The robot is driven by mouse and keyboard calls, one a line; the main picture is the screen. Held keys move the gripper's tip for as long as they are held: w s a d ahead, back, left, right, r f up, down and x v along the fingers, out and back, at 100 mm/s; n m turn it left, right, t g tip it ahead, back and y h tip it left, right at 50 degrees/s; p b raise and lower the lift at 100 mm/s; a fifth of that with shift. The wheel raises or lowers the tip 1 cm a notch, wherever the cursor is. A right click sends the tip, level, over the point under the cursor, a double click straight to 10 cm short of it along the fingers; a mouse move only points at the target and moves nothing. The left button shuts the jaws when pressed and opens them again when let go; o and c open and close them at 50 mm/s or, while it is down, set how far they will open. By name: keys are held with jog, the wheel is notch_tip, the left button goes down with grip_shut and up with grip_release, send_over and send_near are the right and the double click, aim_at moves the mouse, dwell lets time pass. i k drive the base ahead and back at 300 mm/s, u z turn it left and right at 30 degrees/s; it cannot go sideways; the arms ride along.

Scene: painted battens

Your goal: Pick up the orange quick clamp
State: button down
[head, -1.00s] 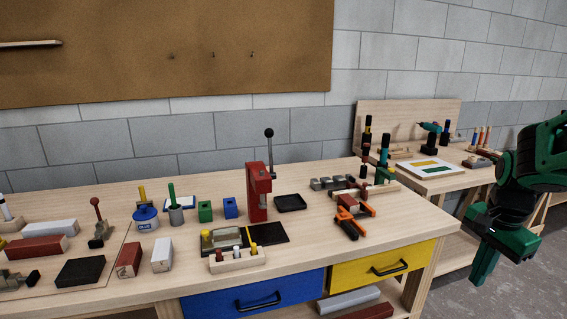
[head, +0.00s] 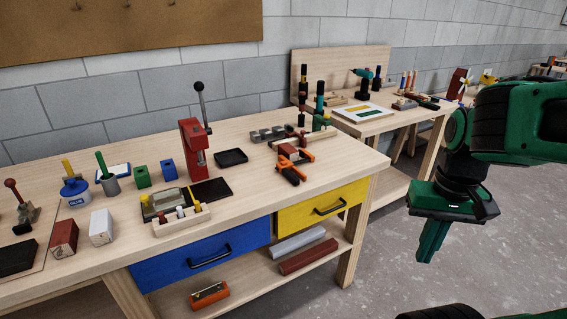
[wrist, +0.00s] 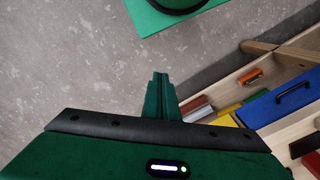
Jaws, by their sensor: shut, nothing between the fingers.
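An orange and black tool, which looks like the quick clamp (head: 291,173), lies on the worktop near its right front part, above the yellow drawer. Reddish and orange pieces lie close against it, so its exact outline is hard to tell. My gripper (head: 427,257) hangs over the floor to the right of the bench, fingers pointing down, well apart from the clamp. In the wrist view my gripper's fingers (wrist: 161,78) are together with nothing between them. I cannot make out the clamp in the wrist view.
The bench has a blue drawer (head: 203,256) and a yellow drawer (head: 323,205). An orange object (head: 209,295) and two bars lie on its lower shelf. A red press (head: 194,147) stands left of the clamp, near a black tray (head: 231,157). Open floor (head: 385,280) lies around my gripper.

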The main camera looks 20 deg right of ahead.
aim_at(285, 169)
jog(key=z, duration=2.05)
jog(key=k, duration=0.85)
jog(key=u, duration=0.75)
jog(key=i, duration=1)
